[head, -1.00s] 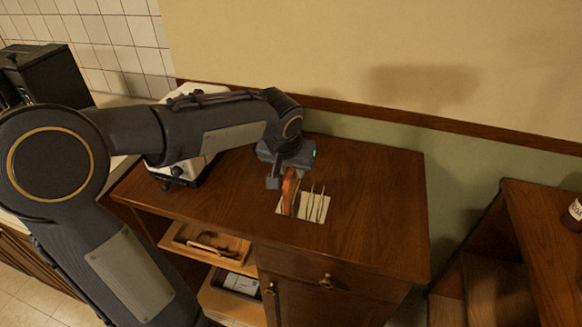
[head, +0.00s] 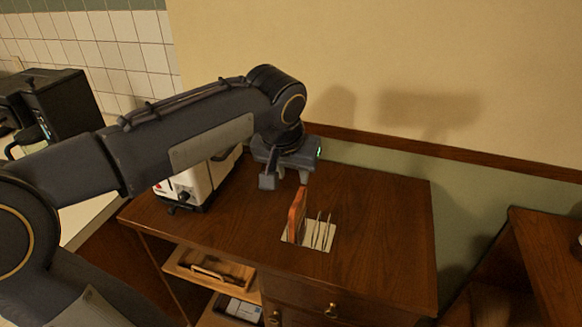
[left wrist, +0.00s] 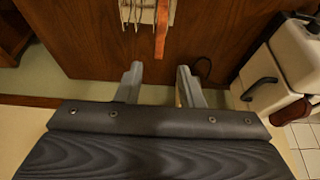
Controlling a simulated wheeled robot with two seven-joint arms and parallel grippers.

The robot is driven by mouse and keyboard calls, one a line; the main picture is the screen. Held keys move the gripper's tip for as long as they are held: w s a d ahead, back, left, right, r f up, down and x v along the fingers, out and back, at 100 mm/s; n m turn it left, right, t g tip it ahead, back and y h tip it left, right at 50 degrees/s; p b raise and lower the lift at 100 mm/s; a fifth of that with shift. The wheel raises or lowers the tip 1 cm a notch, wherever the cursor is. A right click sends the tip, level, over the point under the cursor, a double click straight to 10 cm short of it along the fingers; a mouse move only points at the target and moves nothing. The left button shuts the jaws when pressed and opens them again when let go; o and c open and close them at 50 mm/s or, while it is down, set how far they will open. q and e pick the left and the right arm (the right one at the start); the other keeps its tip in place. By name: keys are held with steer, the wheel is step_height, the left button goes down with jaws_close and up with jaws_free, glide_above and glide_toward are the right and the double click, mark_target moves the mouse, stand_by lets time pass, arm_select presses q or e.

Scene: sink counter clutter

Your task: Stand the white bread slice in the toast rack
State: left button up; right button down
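The bread slice (head: 297,215) stands upright, nearly edge-on, at the left end of the toast rack (head: 324,240), with its orange-brown crust showing. The rack has a pale base and thin upright dividers, and sits on the wooden cabinet top. The slice and rack also show at the top of the left wrist view, the slice (left wrist: 161,35) beside the rack's dividers (left wrist: 138,12). My left gripper (head: 286,181) is open and empty above the slice, clear of it. Its two separated fingers (left wrist: 159,72) show in the left wrist view. My right gripper is not in view.
A white toaster (head: 196,184) stands left of the rack, behind my left arm. The wooden cabinet top (head: 385,220) is clear right of the rack. A wall lies behind it. A black appliance (head: 58,105) stands at far left.

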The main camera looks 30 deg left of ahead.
arm_select(q)
steer(key=s+d+f+h, duration=0.2)
steer(key=s+d+f, duration=0.1)
steer(key=s+f, duration=0.3)
steer(key=s+d+f+m+t+h, duration=0.1)
steer(key=s+f, duration=0.4)
steer(key=s, duration=0.6)
steer(key=shift+s+d+f+h, duration=0.25)
steer(key=shift+d+f+h, duration=0.1)
steer(key=shift+d+h, duration=0.65)
steer(key=shift+s+t, duration=0.1)
steer(key=shift+t, duration=0.2)
